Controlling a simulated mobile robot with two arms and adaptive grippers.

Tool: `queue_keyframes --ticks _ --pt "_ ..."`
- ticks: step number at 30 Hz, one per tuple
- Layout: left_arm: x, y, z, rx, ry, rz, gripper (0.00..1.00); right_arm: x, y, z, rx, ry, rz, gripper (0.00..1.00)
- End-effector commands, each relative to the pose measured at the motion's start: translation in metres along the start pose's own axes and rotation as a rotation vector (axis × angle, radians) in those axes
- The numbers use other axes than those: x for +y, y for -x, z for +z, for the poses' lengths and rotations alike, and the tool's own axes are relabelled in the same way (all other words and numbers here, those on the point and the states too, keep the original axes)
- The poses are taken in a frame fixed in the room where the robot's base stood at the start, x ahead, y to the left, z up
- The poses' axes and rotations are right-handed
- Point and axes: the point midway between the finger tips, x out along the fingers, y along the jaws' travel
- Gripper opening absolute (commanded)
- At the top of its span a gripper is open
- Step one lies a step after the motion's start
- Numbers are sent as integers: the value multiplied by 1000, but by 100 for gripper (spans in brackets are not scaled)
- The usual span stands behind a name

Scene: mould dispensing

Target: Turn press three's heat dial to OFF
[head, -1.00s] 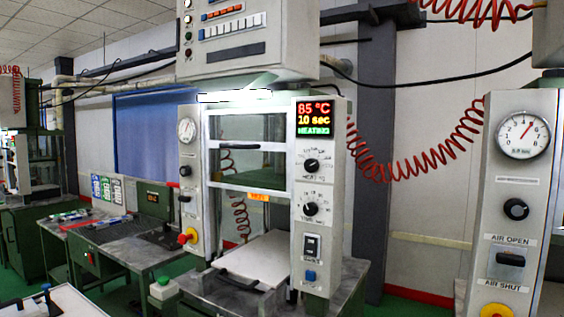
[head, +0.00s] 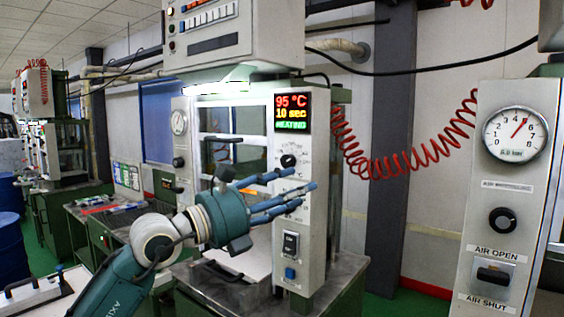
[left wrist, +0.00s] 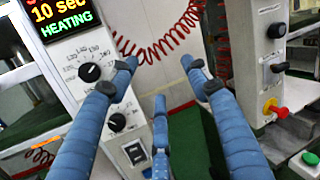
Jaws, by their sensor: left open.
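The press with the lit display (head: 292,112) stands in the middle of the head view; it reads 95 °C, 10 sec, HEATING. Below the display is an upper black dial (head: 288,160) with a numbered scale, also in the left wrist view (left wrist: 90,72). A lower black dial (left wrist: 117,122) shows in the left wrist view; my fingers largely cover it in the head view. Which mark each dial points to is too small to tell. My left gripper (head: 303,186) is open and empty, its blue fingers spread in front of the panel near the dials. My right gripper is out of view.
Below the dials are a black rocker switch (head: 290,244) and a blue button (head: 290,274). Another panel with a gauge (head: 515,134) and a black knob (head: 502,220) stands at right. A red coiled hose (head: 400,165) hangs between them.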

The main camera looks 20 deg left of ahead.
Motion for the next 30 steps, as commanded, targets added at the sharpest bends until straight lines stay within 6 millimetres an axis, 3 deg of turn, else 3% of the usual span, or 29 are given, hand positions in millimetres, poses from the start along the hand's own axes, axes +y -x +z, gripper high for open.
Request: queue_keyframes --ticks 1,3,6,11,21,30 --pt "23 6 19 35 -94 92 48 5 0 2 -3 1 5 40" --pt "50 17 36 74 -177 200 48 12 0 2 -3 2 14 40" --pt "75 29 51 105 -234 298 48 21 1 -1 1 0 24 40" --pt "87 22 56 119 -248 334 48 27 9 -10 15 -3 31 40" --pt "106 -38 53 117 -247 329 48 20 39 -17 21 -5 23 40" --pt "117 -67 48 115 -248 329 48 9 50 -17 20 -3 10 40"
